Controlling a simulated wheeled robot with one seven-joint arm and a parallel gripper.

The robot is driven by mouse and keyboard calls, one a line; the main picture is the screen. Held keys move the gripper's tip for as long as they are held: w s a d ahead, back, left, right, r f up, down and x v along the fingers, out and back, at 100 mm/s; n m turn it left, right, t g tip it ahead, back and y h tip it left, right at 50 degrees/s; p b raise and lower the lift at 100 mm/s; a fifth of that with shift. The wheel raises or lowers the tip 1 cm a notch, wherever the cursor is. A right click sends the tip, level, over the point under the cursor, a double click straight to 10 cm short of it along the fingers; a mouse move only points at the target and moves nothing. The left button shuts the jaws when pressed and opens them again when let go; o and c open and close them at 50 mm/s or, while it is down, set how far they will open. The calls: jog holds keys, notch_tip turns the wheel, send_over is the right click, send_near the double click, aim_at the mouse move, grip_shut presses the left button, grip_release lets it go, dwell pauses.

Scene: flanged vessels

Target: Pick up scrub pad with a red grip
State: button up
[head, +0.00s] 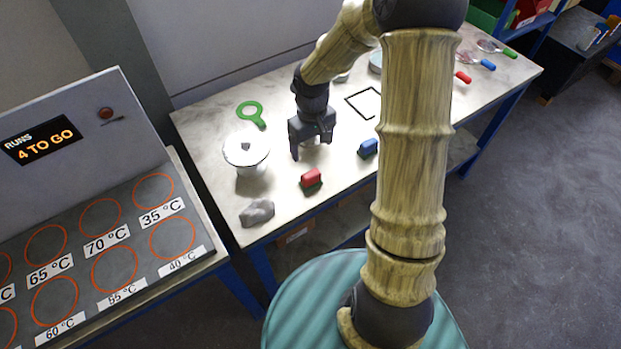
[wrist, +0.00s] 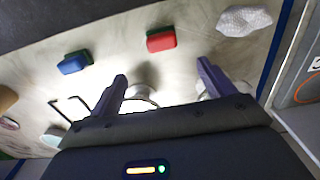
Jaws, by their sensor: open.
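The scrub pad with a red grip (head: 311,178) lies on the pale worktop near its front edge. It also shows at the top middle of the wrist view (wrist: 161,39), beyond the fingertips. My gripper (head: 312,148) is open, pointing down above the worktop, behind the red-gripped pad in the head view. In the wrist view its two dark fingers (wrist: 162,76) are spread apart, with nothing held between them. The pad is clear of the fingers and fully visible in both views.
A blue-gripped pad (head: 368,147) lies to the right of the red one. A grey crumpled lump (head: 257,212) lies to the left front, a white flanged vessel (head: 246,152) to the left. Bare worktop surrounds the red pad.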

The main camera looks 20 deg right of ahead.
aim_at(311, 174)
notch_tip(311, 174, down, 9)
jog(key=shift+r+p, duration=0.2)
jog(key=shift+p, duration=0.25)
jog(key=shift+a+f+p, duration=0.15)
jog(key=shift+f+p, duration=0.55)
jog(key=shift+f, duration=1.9)
jog(key=c, duration=1.1)
jog(key=shift+r, duration=0.15)
